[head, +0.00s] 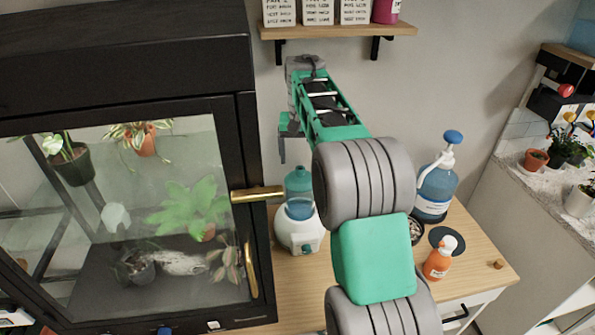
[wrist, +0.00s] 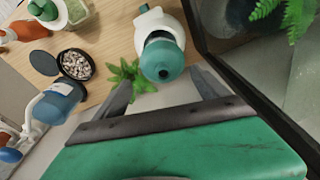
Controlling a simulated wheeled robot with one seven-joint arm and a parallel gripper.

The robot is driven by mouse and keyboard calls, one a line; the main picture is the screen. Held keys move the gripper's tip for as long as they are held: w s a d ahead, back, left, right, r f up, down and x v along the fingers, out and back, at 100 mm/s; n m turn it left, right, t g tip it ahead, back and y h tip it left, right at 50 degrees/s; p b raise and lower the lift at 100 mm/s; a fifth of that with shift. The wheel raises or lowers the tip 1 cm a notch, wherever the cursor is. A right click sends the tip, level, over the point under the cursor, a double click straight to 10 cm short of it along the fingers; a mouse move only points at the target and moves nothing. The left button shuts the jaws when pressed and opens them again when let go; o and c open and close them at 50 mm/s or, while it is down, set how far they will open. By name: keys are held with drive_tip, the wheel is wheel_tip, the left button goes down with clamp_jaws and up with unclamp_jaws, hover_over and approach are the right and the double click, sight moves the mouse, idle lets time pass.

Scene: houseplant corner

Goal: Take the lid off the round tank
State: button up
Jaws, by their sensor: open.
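The round tank (head: 299,208) is a blue see-through vessel on a white rounded base (head: 298,235), on the wooden cabinet top. Its teal lid (head: 298,179) is on, with a narrower knob on top. In the wrist view the lid (wrist: 162,60) shows nearly from above, with the white body around and behind it. My gripper (head: 283,155) is above and slightly left of the lid in the head view. In the wrist view my gripper (wrist: 162,82) is open and empty, its fingers pointing towards the lid, one to each side. I cannot tell the remaining gap to the lid.
A glass plant cabinet (head: 248,200) with brass handles stands close on the left. A blue pump bottle (head: 434,190), an orange bottle (head: 439,260) and an open pebble jar (wrist: 76,64) stand to the tank's right in the head view. A shelf (head: 340,31) hangs above.

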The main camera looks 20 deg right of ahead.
sight(300, 169)
drive_tip(key=f+p, duration=0.1)
drive_tip(key=f, duration=0.2)
drive_tip(key=w+f, duration=0.1)
drive_tip(key=f, duration=0.2)
drive_tip(key=shift+w+f+p, duration=0.15)
drive_tip(key=shift+w+p, duration=0.05)
drive_tip(key=shift+p, duration=0.15)
drive_tip(key=shift+c, duration=0.4)
drive_tip(key=shift+s, duration=0.1)
drive_tip(key=c, duration=1.1)
drive_tip(key=shift+f, duration=0.1)
drive_tip(key=c, duration=0.5)
drive_tip(key=shift+o, duration=0.2)
drive_tip(key=shift+s, duration=0.1)
